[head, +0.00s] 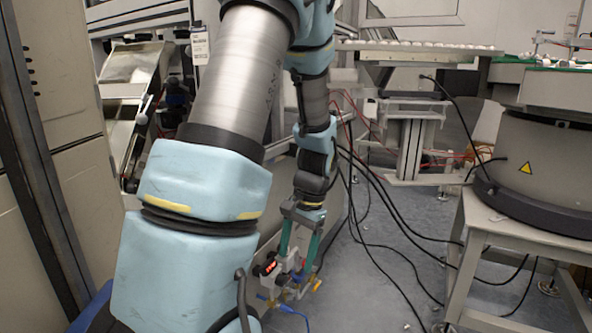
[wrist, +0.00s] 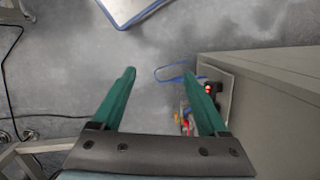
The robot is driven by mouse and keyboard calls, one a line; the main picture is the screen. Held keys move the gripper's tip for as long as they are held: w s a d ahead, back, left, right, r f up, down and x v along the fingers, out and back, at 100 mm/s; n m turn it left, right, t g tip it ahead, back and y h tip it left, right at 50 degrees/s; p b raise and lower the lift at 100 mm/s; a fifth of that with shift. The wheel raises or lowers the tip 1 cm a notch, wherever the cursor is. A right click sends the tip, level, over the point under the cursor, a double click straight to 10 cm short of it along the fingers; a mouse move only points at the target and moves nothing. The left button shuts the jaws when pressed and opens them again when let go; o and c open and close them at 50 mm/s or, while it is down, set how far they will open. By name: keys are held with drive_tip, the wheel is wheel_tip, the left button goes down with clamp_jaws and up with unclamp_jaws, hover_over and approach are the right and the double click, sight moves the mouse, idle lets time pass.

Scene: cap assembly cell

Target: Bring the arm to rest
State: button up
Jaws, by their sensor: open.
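My gripper (head: 302,236) hangs at the end of my arm, pointing down, near the middle of the head view. Its two green fingers stand apart with nothing between them.
A round feeder drum (head: 530,165) stands on a grey metal table (head: 470,215) at the right. Black cables (head: 385,205) hang and trail across the floor. A rack of white caps (head: 420,46) is at the back. A grey cabinet (wrist: 270,80) is close on the right in the wrist view.

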drive_tip(key=s+a+r+n+t+h, duration=0.2)
drive_tip(key=s+a+r+n+t, duration=0.1)
drive_tip(key=s+a+r+n, duration=0.35)
wheel_tip(320, 180, up, 24)
drive_tip(key=p, duration=2.4)
drive_tip(key=shift+w+a, duration=0.15)
drive_tip(key=shift+w, duration=0.25)
